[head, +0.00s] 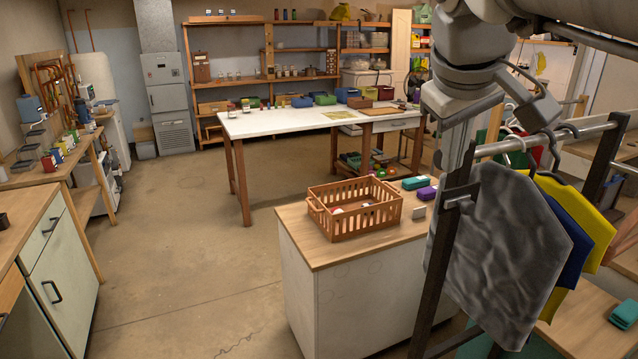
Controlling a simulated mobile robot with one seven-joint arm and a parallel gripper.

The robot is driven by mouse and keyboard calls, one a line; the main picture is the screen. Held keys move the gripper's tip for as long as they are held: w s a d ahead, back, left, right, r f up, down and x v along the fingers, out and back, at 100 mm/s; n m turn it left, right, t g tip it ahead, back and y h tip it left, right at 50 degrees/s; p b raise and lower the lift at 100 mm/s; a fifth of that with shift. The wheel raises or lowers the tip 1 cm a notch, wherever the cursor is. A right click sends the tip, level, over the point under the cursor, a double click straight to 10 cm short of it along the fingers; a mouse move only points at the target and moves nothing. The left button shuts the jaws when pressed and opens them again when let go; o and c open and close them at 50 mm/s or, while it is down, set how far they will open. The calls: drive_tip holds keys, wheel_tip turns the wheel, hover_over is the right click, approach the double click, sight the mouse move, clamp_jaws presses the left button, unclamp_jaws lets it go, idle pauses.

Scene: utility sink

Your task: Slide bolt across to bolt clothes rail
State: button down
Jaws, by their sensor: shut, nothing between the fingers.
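The clothes rail (545,135) is a grey metal bar at the right, with dark upright posts (435,270). Hangers on it carry a grey garment (505,240), a blue one (577,235) and a yellow one (590,225). A small dark fitting (459,196) sits on the near post below the rail's left end; it may be the bolt, but I cannot tell its position. My gripper (452,152) points down just left of the rail's end, above that fitting. It is shut and holds nothing. Whether it touches the post is unclear.
An orange slatted crate (353,226) stands on a wood-topped cabinet (312,241) left of the rail. Teal (415,183) and purple (427,193) items lie beside it. A white worktable (285,123) stands behind. The floor (190,230) at left centre is clear.

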approach(462, 197)
drive_tip(key=s+a+f, duration=0.1)
drive_tip(key=a+f, duration=0.3)
drive_tip(key=d, duration=0.1)
drive_tip(key=d+f, duration=0.1)
drive_tip(key=w+d+f, duration=0.1)
drive_tip(key=shift+d+p, duration=0.35)
drive_tip(key=shift+d, duration=0.05)
drive_tip(key=shift+w, duration=0.1)
drive_tip(key=d, duration=0.1)
drive_tip(key=w+d, duration=0.1)
drive_tip(key=d, duration=0.1)
drive_tip(key=shift+d, duration=0.15)
drive_tip(key=shift+w+r+p, duration=0.1)
drive_tip(key=shift+p, duration=0.2)
